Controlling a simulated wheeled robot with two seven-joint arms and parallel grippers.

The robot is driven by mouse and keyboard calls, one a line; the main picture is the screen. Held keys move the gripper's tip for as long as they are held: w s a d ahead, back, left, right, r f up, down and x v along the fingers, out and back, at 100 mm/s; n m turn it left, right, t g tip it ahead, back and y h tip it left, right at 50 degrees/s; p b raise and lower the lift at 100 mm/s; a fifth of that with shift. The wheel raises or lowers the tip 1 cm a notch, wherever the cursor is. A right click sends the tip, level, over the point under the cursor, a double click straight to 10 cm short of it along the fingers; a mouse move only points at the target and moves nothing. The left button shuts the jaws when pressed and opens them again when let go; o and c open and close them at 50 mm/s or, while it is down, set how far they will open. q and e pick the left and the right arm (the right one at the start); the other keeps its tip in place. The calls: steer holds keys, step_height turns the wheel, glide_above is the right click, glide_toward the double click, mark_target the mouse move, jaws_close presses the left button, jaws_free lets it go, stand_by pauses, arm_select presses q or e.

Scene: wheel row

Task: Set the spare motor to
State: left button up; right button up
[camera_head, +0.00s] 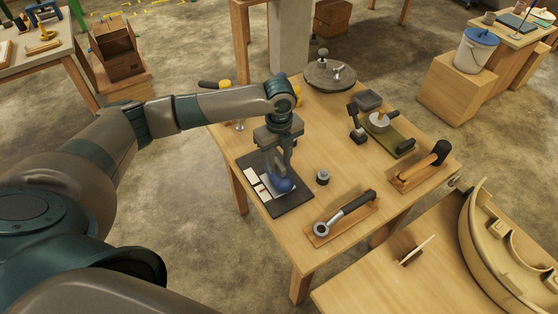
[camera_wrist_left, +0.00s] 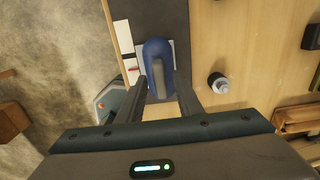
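A blue rounded object with a grey bar on top (camera_head: 283,186) sits at the dark mat (camera_head: 288,204) on the wooden table. My left gripper (camera_head: 276,168) points down right over it. In the left wrist view the fingers (camera_wrist_left: 161,88) are apart, one on each side of the blue object's grey bar (camera_wrist_left: 157,78), with gaps visible. Whether they touch the blue body is unclear. A small dark cylinder with a pale top (camera_head: 322,177) stands on bare wood to the right of the mat. I cannot tell which thing is the spare motor. My right gripper is not in view.
White cards (camera_head: 254,180) lie on the mat. A ratchet-like tool (camera_head: 342,214) lies on a wooden block in front, and a black-headed tool (camera_head: 428,166) lies at right. A green-based device (camera_head: 385,125) and a round grey disc (camera_head: 329,76) stand farther back.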

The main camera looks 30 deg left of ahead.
arm_select(q)
steer(key=shift+f, duration=0.6)
steer(key=shift+c, duration=0.6)
jaws_close()
steer(key=shift+w+a+r, duration=0.1)
steer(key=shift+w+a, duration=0.2)
steer(key=shift+a, duration=0.25)
steer(key=shift+w+a+r, duration=0.1)
steer(key=shift+w+a, duration=0.2)
steer(key=shift+a, duration=0.2)
steer(key=shift+w+a+f, duration=0.15)
steer(key=shift+w+a, duration=0.05)
steer(key=shift+a, duration=0.1)
steer(key=shift+o, duration=0.6)
jaws_free()
